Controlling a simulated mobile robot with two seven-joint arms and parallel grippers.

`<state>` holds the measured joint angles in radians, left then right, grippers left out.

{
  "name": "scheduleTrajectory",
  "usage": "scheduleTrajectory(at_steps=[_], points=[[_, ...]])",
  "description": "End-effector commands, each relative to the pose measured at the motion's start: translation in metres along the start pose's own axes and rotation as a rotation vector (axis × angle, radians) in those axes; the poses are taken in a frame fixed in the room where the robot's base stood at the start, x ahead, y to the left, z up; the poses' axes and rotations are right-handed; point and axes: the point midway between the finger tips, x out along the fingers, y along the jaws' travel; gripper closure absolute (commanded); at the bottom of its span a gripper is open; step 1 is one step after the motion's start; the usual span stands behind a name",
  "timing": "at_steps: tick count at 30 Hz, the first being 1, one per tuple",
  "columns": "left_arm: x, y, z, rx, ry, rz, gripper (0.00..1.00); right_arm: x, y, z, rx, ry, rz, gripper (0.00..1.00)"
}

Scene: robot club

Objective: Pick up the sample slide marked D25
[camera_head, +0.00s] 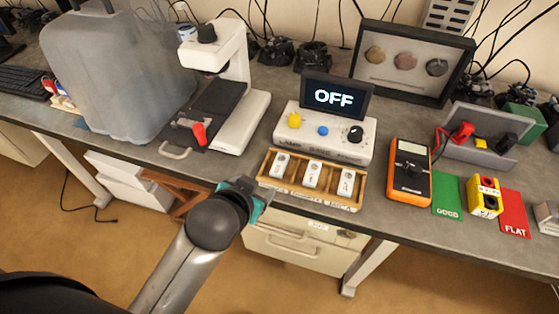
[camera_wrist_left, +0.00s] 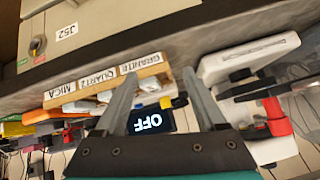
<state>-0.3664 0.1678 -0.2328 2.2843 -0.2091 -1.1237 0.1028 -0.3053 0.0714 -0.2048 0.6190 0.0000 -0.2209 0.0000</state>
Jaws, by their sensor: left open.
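A wooden tray (camera_head: 310,194) stands near the bench's front edge. It holds three white sample slides in a row: left (camera_head: 280,164), middle (camera_head: 312,174) and right (camera_head: 346,183). Their marks are too small to read, so I cannot tell which is D25. In the left wrist view the tray (camera_wrist_left: 110,87) appears upside down, with labels MICA, QUARTZ and GRANITE. My left gripper (camera_head: 245,194) is at the bench's front edge, just left of the tray. In the left wrist view the left gripper (camera_wrist_left: 160,72) has its fingers apart and nothing between them. My right gripper is not in view.
A white microscope (camera_head: 236,110) stands left of the tray. Behind the tray is a white control box (camera_head: 325,133) with a screen (camera_head: 336,97) reading OFF. An orange multimeter (camera_head: 409,172) lies to the right. Drawers (camera_head: 300,243) are below the bench.

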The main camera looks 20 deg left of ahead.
Motion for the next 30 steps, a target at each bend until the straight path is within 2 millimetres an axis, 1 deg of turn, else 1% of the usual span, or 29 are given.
scheduleTrajectory(at_steps=[1,3,5,6,8,9,10,11,12,14,15,17,18,20,21,22,24,26,27,29,30], points=[[-0.009,-0.006,-0.046,0.015,0.136,-0.028,0.28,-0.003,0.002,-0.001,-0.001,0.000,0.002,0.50],[-0.016,-0.009,-0.094,0.042,0.298,-0.059,0.28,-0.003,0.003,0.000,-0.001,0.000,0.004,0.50],[-0.023,-0.008,-0.129,0.067,0.424,-0.074,0.28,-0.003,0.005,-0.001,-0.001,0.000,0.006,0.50],[-0.029,-0.006,-0.151,0.088,0.510,-0.082,0.28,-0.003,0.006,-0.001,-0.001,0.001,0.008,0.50],[-0.041,-0.001,-0.185,0.127,0.643,-0.090,0.28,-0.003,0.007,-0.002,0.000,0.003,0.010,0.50],[-0.051,0.004,-0.207,0.158,0.736,-0.091,0.28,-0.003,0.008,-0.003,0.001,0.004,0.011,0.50],[-0.059,0.009,-0.223,0.185,0.807,-0.089,0.28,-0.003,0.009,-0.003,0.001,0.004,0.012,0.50],[-0.068,0.015,-0.239,0.215,0.880,-0.086,0.28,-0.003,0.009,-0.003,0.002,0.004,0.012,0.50],[-0.081,0.025,-0.259,0.260,0.979,-0.078,0.28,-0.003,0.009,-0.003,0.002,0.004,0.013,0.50],[-0.102,0.042,-0.285,0.339,1.129,-0.057,0.28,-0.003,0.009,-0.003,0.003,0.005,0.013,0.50],[-0.118,0.056,-0.298,0.400,1.226,-0.038,0.28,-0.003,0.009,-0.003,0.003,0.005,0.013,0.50],[-0.140,0.078,-0.313,0.498,1.363,0.001,0.28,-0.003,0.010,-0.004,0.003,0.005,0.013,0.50],[-0.153,0.094,-0.319,0.572,1.447,0.030,0.28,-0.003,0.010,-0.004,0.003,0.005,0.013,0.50],[-0.171,0.118,-0.323,0.692,1.564,0.083,0.28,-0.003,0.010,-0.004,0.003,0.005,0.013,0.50],[-0.181,0.135,-0.322,0.779,1.633,0.125,0.28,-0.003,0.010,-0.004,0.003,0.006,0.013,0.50],[-0.187,0.147,-0.319,0.849,1.679,0.158,0.28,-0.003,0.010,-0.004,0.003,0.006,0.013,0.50],[-0.197,0.173,-0.308,1.021,1.768,0.242,0.28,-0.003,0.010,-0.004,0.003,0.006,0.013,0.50],[-0.198,0.192,-0.294,1.183,1.818,0.323,0.28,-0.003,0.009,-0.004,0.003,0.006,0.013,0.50],[-0.196,0.202,-0.283,1.296,1.838,0.381,0.28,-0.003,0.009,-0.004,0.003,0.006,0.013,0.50],[-0.188,0.213,-0.264,1.472,1.841,0.471,0.28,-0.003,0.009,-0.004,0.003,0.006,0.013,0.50],[-0.180,0.217,-0.251,1.593,1.826,0.532,0.28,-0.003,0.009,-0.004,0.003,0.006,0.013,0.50]])
